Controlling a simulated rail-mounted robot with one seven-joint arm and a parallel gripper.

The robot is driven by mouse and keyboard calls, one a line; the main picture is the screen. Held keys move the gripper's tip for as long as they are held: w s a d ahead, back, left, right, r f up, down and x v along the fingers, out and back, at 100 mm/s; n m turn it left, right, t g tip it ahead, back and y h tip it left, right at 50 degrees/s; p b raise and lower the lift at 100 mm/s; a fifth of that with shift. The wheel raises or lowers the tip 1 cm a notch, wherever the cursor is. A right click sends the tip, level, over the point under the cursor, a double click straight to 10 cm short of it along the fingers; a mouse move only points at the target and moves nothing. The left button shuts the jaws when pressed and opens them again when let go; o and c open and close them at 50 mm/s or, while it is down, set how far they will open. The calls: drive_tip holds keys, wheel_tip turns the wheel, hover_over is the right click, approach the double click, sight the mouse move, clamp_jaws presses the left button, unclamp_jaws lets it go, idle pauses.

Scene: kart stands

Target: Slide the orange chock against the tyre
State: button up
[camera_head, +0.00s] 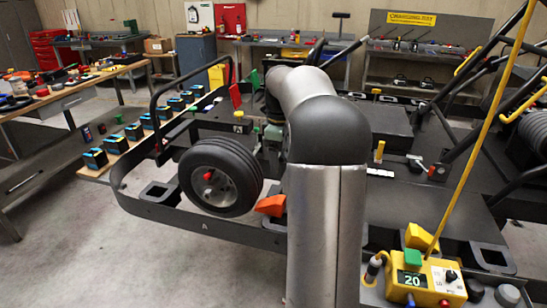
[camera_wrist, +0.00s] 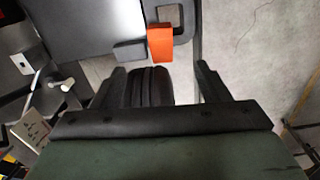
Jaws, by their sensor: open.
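The orange chock (camera_head: 270,206) is a wedge at the lower right of the black tyre (camera_head: 208,180), partly hidden by my arm. In the wrist view the chock (camera_wrist: 160,43) lies just beyond the tyre (camera_wrist: 151,88), with a narrow gap in the picture; I cannot tell whether they touch. My gripper (camera_wrist: 162,70) is open and empty, its two dark fingers apart on either side of the tyre and chock in that view. The chock is beyond the fingertips in the picture. In the head view my arm hides most of the gripper.
A grey block (camera_wrist: 129,50) sits beside the chock in the wrist view. The dark kart stand frame (camera_head: 190,223) runs below the tyre. A yellow control box (camera_head: 427,281) is at the lower right. A row of blue-black boxes (camera_head: 133,132) lines the left shelf.

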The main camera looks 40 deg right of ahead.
sight(278, 199)
drive_tip(key=shift+f, duration=0.1)
wheel_tip(278, 199, down, 17)
drive_tip(key=shift+w+f, duration=0.1)
idle(0.5)
drive_tip(key=c, duration=1.1)
drive_tip(key=o, duration=1.1)
wheel_tip(278, 199, up, 18)
drive_tip(key=shift+f, duration=0.25)
